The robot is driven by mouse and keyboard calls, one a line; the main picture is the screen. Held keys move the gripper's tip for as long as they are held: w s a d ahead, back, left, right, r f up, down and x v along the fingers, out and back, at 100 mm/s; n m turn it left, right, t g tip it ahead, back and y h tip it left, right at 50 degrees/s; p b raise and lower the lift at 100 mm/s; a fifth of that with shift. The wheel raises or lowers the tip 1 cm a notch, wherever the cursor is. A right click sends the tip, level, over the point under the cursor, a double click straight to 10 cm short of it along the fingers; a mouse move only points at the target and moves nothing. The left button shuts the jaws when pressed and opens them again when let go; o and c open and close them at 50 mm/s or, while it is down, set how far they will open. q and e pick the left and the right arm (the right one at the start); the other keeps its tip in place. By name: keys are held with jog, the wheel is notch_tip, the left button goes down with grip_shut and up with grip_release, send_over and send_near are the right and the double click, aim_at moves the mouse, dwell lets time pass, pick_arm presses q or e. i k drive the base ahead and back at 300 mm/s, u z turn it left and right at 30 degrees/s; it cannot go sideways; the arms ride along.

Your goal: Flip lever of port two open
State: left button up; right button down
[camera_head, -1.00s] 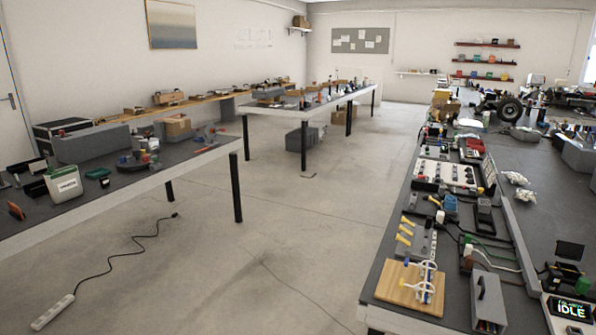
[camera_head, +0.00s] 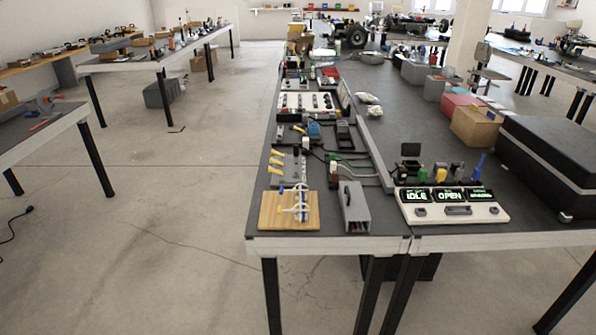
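No port is marked as two at this distance, so I cannot tell which lever belongs to it. A white console (camera_head: 452,212) to the right has lit displays, two reading "IDLE" and "OPEN". Neither of my grippers is in view.
A grey box with a handle (camera_head: 355,213) stands between board and console. A cardboard box (camera_head: 474,128) and a large black case (camera_head: 552,160) stand at the right. A grey rail (camera_head: 369,150) runs along the table.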

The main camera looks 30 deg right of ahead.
aim_at(272, 160)
jog(key=u, duration=0.45)
jog(key=k, duration=0.55)
jog(key=u, duration=0.3)
jog(key=i, duration=2.1)
jog(key=z, duration=1.75)
jog(key=i, duration=0.9)
jog(key=z, duration=1)
